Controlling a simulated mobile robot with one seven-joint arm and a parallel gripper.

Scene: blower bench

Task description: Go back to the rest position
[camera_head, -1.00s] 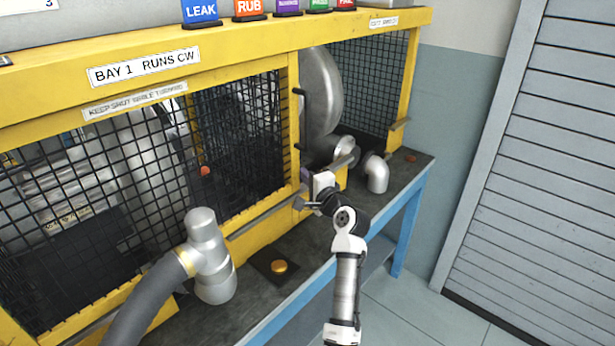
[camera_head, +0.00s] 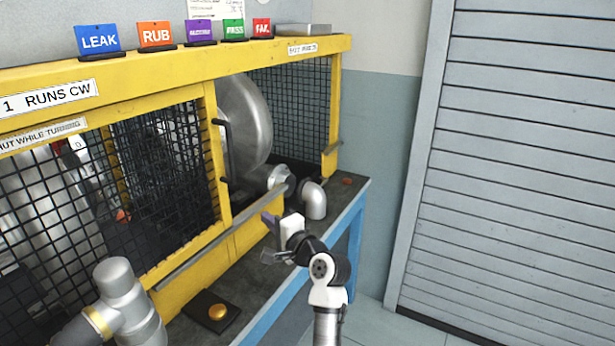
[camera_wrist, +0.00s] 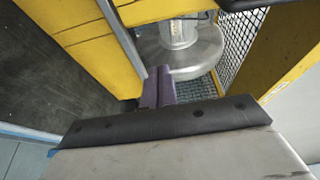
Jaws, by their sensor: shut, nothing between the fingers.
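My gripper (camera_head: 268,220) is above the bench's front edge, before the yellow cage, with its purple fingers pointing toward the cage. The fingers are shut together and empty; they also show side by side in the wrist view (camera_wrist: 157,88). They appear clear of the bench, the cage and the pipes. My arm reaches up from the bottom of the head view.
The yellow mesh cage (camera_head: 207,262) stands on the bench (camera_head: 250,287). A silver blower housing (camera_head: 245,125), a pipe elbow (camera_head: 314,200) and a brass button (camera_head: 217,312) are close by. Coloured signs (camera_head: 157,36) stand on top. A grey shutter (camera_head: 520,170) is at right.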

